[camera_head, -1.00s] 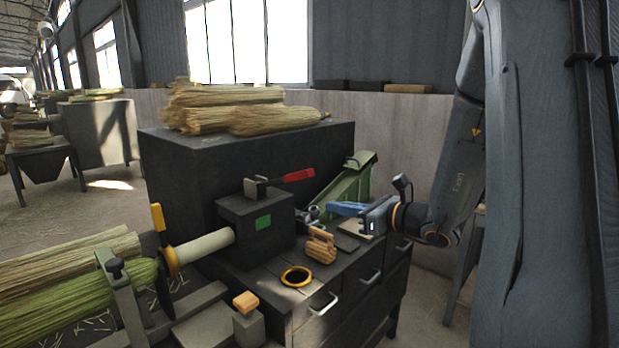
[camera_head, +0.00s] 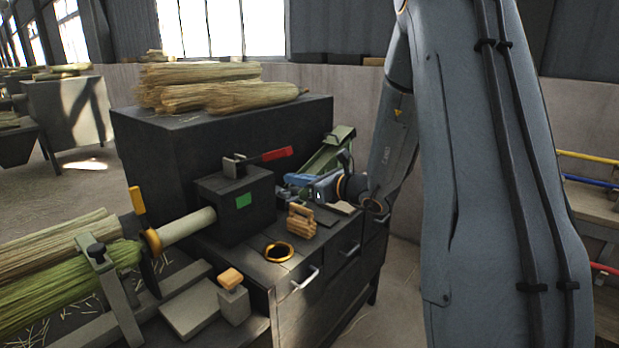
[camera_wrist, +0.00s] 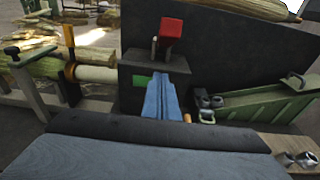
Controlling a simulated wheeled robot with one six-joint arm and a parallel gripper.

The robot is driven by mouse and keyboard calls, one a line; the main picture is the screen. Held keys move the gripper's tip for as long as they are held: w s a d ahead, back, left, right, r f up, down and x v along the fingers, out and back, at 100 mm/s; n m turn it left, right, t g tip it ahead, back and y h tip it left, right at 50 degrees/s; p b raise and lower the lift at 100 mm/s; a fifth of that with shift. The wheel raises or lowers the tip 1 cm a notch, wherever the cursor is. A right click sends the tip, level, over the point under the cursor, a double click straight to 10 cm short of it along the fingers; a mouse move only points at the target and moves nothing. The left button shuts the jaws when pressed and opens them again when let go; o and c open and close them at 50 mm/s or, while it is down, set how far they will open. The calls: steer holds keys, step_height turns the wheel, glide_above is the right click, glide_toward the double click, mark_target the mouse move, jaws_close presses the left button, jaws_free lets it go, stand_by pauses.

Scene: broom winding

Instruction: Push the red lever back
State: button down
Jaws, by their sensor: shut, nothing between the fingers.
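The red lever (camera_head: 277,155) sits on top of the dark gearbox block (camera_head: 220,209) and points right in the head view. In the wrist view the red lever (camera_wrist: 170,30) stands at the upper middle with its end toward me, above the block (camera_wrist: 130,68). My gripper (camera_head: 290,180) is right of the block, lower than the lever and apart from it. In the wrist view my gripper (camera_wrist: 161,80) is shut and empty, its blue fingers pointing at the block below the lever.
A green metal fixture (camera_head: 325,155) stands behind my gripper. A wooden brush (camera_head: 301,221) and a yellow ring (camera_head: 279,252) lie on the cabinet top. Straw bundles (camera_head: 205,85) lie on the big dark box. A broom (camera_head: 70,285) is clamped at left.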

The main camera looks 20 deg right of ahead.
steer(key=w+r, duration=0.1)
steer(key=a+r+p, duration=0.1)
steer(key=w+r+p, duration=0.1)
steer(key=shift+w+a+r, duration=0.25)
steer(key=shift+w+r, duration=0.05)
stand_by(0.3)
